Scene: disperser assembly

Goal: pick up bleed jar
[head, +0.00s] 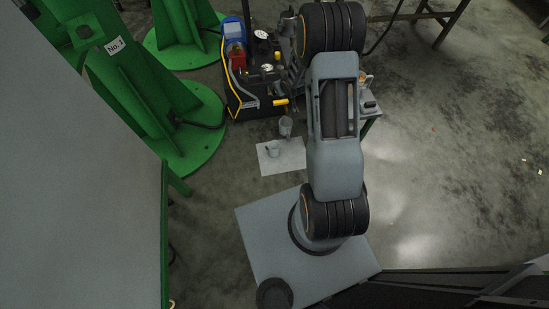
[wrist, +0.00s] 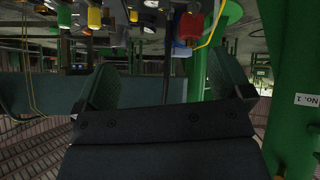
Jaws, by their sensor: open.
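Two small grey jar-like vessels show in the head view. One (head: 273,148) stands on a pale sheet (head: 268,168) on the floor, and the other (head: 285,126) stands just behind it, near the black machine. I cannot tell which of them is the bleed jar. In the wrist view my gripper (wrist: 165,88) is open, with its two dark fingers wide apart and nothing between them. In the head view my wrist is beyond the vessels, near the machine, and the fingers are not clearly visible. Neither vessel can be made out in the wrist view.
A black machine (head: 262,85) with a blue motor, gauges and yellow hose stands behind the vessels. Green stands (head: 185,135) are at the left. A small side table (head: 371,107) is partly behind my arm. Open floor (head: 450,150) lies at the right.

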